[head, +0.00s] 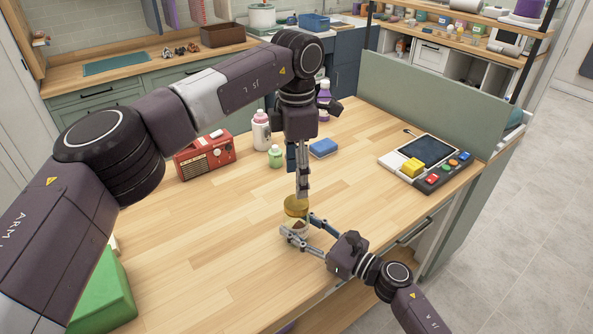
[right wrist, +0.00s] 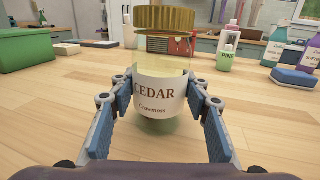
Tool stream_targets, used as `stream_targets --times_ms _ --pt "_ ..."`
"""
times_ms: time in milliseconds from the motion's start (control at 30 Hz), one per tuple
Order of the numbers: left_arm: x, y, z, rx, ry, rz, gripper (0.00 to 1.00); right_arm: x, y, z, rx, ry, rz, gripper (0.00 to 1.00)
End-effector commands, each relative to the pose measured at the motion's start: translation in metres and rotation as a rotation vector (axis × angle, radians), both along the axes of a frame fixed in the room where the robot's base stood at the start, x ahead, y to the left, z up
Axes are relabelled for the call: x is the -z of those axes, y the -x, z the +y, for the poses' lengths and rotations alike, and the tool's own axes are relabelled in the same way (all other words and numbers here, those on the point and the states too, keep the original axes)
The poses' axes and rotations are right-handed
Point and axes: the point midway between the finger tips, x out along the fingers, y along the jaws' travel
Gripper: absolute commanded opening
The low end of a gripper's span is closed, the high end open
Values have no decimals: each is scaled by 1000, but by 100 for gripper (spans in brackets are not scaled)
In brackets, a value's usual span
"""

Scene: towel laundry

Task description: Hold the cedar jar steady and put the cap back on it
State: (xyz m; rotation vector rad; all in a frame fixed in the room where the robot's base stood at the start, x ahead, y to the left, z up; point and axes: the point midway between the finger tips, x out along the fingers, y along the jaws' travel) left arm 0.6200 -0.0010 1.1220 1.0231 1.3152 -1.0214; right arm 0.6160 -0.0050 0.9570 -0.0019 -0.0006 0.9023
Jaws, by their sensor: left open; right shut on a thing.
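The cedar jar (head: 296,231), clear with a white CEDAR label, stands upright on the wooden table. It also shows in the middle of the right wrist view (right wrist: 158,98). My right gripper (head: 297,225) is shut around the jar's sides, one finger on each side. The ribbed gold cap (head: 296,206) is at the jar's top, roughly level and centred in the right wrist view (right wrist: 165,19). I cannot tell whether it is fully seated. My left gripper (head: 302,196) points down right above the cap and is open; its fingers overlap in the head view.
A green pine bottle (head: 275,157), a pink-capped white bottle (head: 261,131), a blue sponge (head: 323,148) and a red radio (head: 205,154) stand behind. A button console (head: 432,163) is at right, a green box (head: 103,293) at left. The table around the jar is clear.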

Motion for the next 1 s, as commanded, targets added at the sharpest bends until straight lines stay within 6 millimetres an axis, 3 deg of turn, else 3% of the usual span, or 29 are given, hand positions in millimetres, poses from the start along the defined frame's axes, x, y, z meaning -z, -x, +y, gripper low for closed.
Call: stream_targets --times_ms 200,433,600,1000 --pt "-4 0 0 -386 1 0 56 0 0 0 0 1 1 0" --pt "-7 0 0 -674 1 3 56 0 0 0 0 0 0 0" --pt "-8 0 0 -761 1 3 56 0 0 0 0 0 0 0" --pt "-6 0 0 -771 0 3 56 0 0 0 0 0 0 0"
